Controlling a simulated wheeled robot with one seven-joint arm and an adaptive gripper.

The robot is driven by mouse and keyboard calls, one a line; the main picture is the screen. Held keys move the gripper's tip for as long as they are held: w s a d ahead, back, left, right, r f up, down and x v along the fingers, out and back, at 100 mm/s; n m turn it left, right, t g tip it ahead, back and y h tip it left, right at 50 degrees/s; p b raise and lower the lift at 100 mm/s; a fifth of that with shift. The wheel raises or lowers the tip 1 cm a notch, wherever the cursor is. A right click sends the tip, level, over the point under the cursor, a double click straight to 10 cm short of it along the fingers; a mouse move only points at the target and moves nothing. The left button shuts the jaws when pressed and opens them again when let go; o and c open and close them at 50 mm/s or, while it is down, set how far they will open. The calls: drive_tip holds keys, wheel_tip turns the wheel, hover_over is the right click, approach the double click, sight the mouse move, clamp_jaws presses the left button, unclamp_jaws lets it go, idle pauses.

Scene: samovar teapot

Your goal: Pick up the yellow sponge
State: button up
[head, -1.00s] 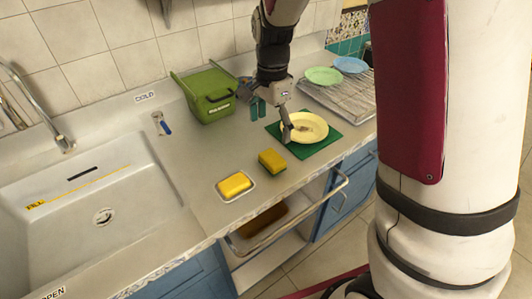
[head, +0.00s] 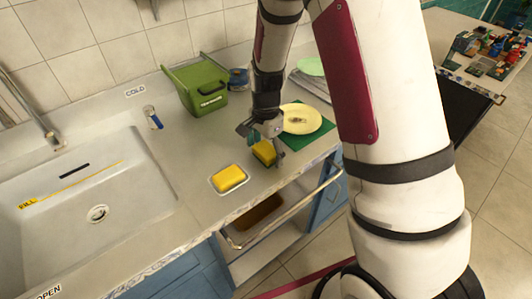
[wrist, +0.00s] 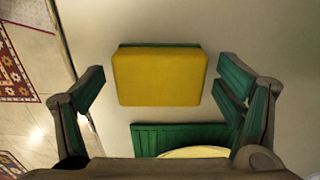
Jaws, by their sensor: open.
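The yellow sponge (head: 264,153) has a green underside and lies flat on the counter, left of the green mat. In the head view my gripper (head: 262,146) is right over it, pointing down, and hides part of it. In the wrist view the sponge (wrist: 160,77) shows whole, its green layer along the upper edge. My gripper (wrist: 160,88) is open there, one finger to each side of the sponge, with gaps between. How high the fingertips are above the counter is hard to tell.
A second yellow block (head: 229,178) lies in a white dish left of the sponge. A cream plate (head: 303,119) sits on the green mat (head: 318,146) to the right. A green container (head: 198,88) stands behind. A sink (head: 80,200) is at left; the counter's front edge is close.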

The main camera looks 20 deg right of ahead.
sight(266, 149)
drive_tip(key=c, duration=1)
drive_tip(key=shift+r, duration=0.3)
wheel_tip(266, 149, up, 3)
drive_tip(key=shift+r, duration=0.1)
drive_tip(key=s, duration=0.5)
drive_tip(key=s+a, duration=0.1)
drive_tip(key=s, duration=0.4)
drive_tip(key=s+r, duration=0.1)
drive_tip(key=s, duration=0.5)
drive_tip(key=shift+a+r+p, duration=0.1)
drive_tip(key=shift+a+p, duration=0.2)
drive_tip(key=shift+p, duration=0.05)
